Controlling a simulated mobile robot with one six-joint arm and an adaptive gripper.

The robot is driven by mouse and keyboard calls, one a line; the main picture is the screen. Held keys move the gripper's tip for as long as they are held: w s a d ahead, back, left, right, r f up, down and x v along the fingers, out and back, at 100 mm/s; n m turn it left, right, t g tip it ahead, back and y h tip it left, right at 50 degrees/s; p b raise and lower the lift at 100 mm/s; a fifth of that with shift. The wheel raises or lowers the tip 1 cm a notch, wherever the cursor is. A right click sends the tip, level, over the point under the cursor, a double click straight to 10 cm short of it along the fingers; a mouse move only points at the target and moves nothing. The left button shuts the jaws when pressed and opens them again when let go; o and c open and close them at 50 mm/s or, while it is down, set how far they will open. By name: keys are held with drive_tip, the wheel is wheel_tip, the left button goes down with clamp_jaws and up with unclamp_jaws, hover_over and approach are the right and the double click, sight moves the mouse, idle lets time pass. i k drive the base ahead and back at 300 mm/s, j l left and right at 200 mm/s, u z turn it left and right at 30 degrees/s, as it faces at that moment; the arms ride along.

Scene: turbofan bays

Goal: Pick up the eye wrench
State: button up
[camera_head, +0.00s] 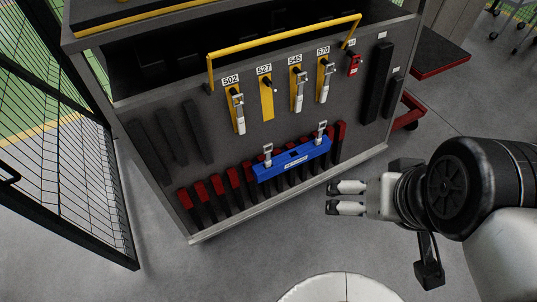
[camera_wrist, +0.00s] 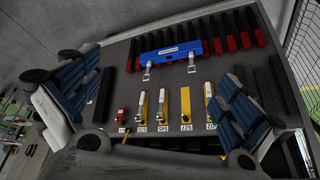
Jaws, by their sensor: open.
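No part is clearly marked as the eye wrench, so I cannot tell which tool it is. Metal tools hang on yellow holders on the dark cart's side, labelled 502 (camera_head: 238,110), 545 (camera_head: 298,88) and 570 (camera_head: 325,80). The yellow holder 527 (camera_head: 266,100) shows no such tool. A blue block (camera_head: 292,160) sits lower on the panel, with two metal fittings at its upper edge; it also shows in the wrist view (camera_wrist: 172,52). My gripper (camera_head: 333,197) is open and empty, in front of the cart and right of the blue block in the head view.
The dark cart (camera_head: 165,185) has a yellow rail (camera_head: 285,42) above the holders. Red-and-black bars (camera_head: 205,200) line its lower side. A small red item (camera_head: 354,65) hangs at the right. A black mesh fence (camera_head: 60,150) stands left. Grey floor in front is clear.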

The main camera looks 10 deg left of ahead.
sight(267, 163)
drive_tip(key=i+j, duration=0.1)
drive_tip(key=j, duration=0.2)
drive_tip(key=i+j, duration=0.25)
drive_tip(key=j, duration=0.3)
drive_tip(key=i+j+z, duration=0.1)
drive_tip(key=j+z, duration=0.3)
drive_tip(key=i+j+z, duration=0.1)
drive_tip(key=j+z, duration=0.7)
drive_tip(key=l+z, duration=0.1)
drive_tip(key=z, duration=0.4)
